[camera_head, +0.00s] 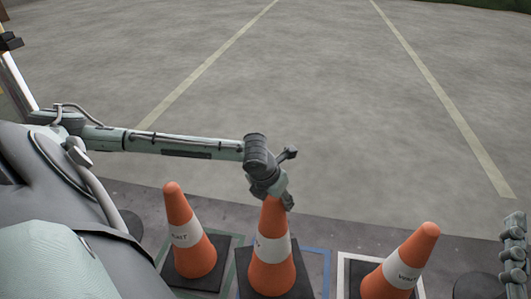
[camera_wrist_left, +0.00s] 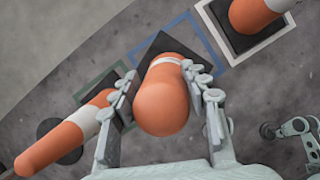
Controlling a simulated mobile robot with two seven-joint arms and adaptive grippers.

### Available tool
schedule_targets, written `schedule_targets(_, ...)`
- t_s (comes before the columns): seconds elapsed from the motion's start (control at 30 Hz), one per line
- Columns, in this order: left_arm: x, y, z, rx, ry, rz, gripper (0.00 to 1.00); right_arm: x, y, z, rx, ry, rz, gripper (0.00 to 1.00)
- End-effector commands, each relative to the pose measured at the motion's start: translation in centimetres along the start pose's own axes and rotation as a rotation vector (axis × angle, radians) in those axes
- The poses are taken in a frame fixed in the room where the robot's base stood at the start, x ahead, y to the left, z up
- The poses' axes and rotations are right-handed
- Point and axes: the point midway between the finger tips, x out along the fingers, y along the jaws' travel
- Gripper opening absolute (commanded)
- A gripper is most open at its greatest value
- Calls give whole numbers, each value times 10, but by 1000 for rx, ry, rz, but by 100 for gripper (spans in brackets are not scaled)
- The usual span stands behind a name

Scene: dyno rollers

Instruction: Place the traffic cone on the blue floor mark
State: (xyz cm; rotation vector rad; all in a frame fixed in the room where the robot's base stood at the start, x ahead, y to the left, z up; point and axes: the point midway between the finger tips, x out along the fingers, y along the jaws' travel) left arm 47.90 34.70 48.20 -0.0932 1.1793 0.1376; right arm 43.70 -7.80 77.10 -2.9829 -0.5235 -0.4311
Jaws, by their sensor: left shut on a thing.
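The middle orange traffic cone (camera_head: 271,278) has a white band and a dark square base. My left gripper (camera_head: 272,190) is shut on its upper part, and its fingers sit on both sides of the cone (camera_wrist_left: 162,105) in the left wrist view. The blue floor mark (camera_head: 327,268) is a square outline; its edge shows right of the held cone's base, also in the left wrist view (camera_wrist_left: 206,72). The base overlaps the marked area in view and hides part of the outline. I cannot tell whether it touches the floor.
Another cone (camera_head: 190,245) stands at the left by a green outline (camera_head: 232,256). A third cone (camera_head: 402,268) stands at the right in a white outline (camera_head: 341,275). My right gripper (camera_head: 514,255) is partly visible at the right edge. The grey floor beyond is clear.

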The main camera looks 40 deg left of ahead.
Motion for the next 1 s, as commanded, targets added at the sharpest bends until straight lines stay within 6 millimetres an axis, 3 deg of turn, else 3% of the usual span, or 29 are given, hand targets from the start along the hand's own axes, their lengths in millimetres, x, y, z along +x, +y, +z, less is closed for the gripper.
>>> schedule_targets(0.2, 30, -27, 22, -1, -11, -5, 0, -1, -2, -26, 8, 162, -5, 40)
schedule_targets(0.43, 45, -38, 32, 0, -10, -1, 0, -3, 0, -39, 3, 241, -2, 40)
schedule_targets(0.8, 79, -39, 18, -1, -8, 0, 0, -11, 3, -60, -6, 408, 2, 40)
schedule_targets(1.0, 83, -39, 16, 1, -10, 0, 0, -14, 4, -67, -8, 445, 3, 40)
